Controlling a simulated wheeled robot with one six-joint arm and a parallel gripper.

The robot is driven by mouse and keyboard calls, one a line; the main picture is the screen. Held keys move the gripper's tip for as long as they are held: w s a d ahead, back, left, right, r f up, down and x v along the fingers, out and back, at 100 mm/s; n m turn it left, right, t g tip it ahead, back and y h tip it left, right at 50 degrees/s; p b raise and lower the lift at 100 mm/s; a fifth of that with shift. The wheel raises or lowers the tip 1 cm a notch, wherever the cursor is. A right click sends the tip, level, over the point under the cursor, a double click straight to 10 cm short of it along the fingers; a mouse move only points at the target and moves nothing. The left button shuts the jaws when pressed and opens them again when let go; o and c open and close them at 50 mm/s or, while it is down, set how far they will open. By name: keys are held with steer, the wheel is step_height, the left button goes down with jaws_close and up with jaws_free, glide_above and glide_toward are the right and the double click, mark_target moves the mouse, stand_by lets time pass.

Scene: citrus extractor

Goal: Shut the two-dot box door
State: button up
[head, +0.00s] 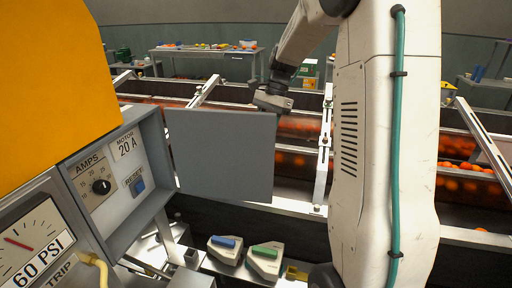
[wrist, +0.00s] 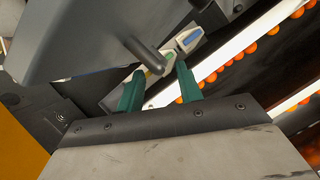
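The grey box (head: 122,180) with a dial and a "MOTOR 20 A" label stands open at the left in the head view. Its flat grey door (head: 222,155) is swung out to the right, and I see no dots on it. My gripper (head: 272,101) is at the door's upper right edge, its fingers mostly hidden there. In the wrist view my gripper (wrist: 160,70) has two green fingers spread apart. A dark rod-like handle (wrist: 146,54) on the grey door (wrist: 85,45) reaches toward the gap between them. I cannot tell whether they touch.
A pressure gauge (head: 35,243) and a yellow housing (head: 55,80) are close at the left. Below the door are a blue-topped pedal (head: 225,248) and a green-topped pedal (head: 265,260). Conveyors with oranges (head: 465,183) and metal rails run behind. A cluttered table (head: 205,53) stands farther back.

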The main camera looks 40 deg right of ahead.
mark_target(260, 146)
steer(key=x, duration=0.5)
steer(key=shift+a+f, duration=0.1)
steer(key=shift+f, duration=0.25)
jaws_close()
